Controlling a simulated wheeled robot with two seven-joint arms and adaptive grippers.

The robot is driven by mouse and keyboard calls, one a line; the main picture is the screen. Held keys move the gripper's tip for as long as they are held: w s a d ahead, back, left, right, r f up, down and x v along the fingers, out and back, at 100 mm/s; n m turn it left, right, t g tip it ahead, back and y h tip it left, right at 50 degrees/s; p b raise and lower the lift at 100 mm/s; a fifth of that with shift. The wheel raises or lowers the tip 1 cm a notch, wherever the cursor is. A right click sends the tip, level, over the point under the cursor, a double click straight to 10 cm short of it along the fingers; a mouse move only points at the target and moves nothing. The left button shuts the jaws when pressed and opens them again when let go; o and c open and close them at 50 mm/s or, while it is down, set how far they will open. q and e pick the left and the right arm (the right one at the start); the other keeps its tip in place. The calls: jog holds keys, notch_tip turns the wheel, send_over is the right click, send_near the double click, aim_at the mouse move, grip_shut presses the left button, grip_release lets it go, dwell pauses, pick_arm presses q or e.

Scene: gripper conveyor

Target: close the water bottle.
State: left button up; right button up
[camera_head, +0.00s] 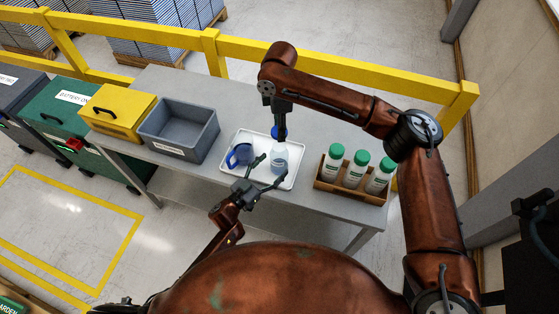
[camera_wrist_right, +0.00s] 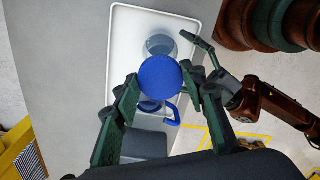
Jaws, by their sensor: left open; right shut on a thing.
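The clear, bluish water bottle (camera_head: 280,161) stands upright on the white tray (camera_head: 290,184). My right gripper (camera_head: 279,126) points down above it, shut on the blue cap (camera_wrist_right: 159,78). In the head view the cap (camera_head: 279,133) is at the bottle's top; whether they touch, I cannot tell. In the right wrist view the bottle (camera_wrist_right: 160,45) shows partly behind the cap, offset from it. My left gripper (camera_head: 274,167) is open, its fingers spread low beside the bottle on the near side. Its contact with the bottle is unclear.
A blue mug (camera_head: 240,155) is on the tray left of the bottle. A wooden rack (camera_head: 347,191) with several green-capped bottles stands to the right. A grey bin (camera_head: 178,131) and a yellow box (camera_head: 117,110) stand left. The table (camera_head: 205,178) is bare near the front left.

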pick_arm(q)
jog(key=shift+x, duration=2.05)
pick_arm(e)
jog(key=shift+a, duration=0.1)
pick_arm(q)
jog(key=shift+c, duration=0.7)
jog(key=c, duration=1.7)
pick_arm(e)
jog(key=shift+f, duration=2.5)
jog(key=shift+f, duration=0.9)
jog(key=shift+f, duration=0.55)
